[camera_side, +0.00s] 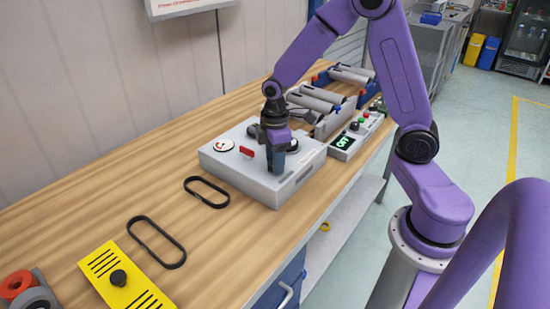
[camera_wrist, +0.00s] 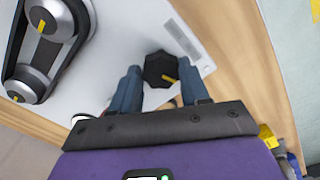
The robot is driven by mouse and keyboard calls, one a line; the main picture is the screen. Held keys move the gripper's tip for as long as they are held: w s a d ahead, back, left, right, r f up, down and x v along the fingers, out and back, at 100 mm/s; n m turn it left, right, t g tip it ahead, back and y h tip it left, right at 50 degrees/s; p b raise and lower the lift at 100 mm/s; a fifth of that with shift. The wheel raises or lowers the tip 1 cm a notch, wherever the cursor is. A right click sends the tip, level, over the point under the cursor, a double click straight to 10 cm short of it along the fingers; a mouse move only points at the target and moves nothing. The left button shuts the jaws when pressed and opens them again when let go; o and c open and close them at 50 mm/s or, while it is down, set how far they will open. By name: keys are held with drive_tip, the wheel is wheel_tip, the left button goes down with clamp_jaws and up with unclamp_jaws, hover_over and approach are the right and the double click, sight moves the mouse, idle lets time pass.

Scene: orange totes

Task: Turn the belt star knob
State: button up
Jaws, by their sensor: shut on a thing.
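In the side view my gripper (camera_side: 279,170) points down at the front right part of the box and hides the knob. A black belt (camera_wrist: 14,38) runs around two grey pulleys (camera_wrist: 30,85) with yellow marks, at the left in the wrist view.
Two loose black belts (camera_side: 206,192) (camera_side: 157,242) and a yellow plate (camera_side: 120,278) lie on the wooden bench. A control box with a green display (camera_side: 343,142) stands right of the box.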

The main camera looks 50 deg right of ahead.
drive_tip(key=m, duration=0.6)
drive_tip(key=shift+m, duration=0.4)
drive_tip(key=m, duration=0.3)
drive_tip(key=shift+m, duration=1.9)
drive_tip(key=o, duration=1.1)
drive_tip(key=shift+c, duration=0.2)
wheel_tip(320, 180, up, 18)
drive_tip(key=shift+f, duration=0.25)
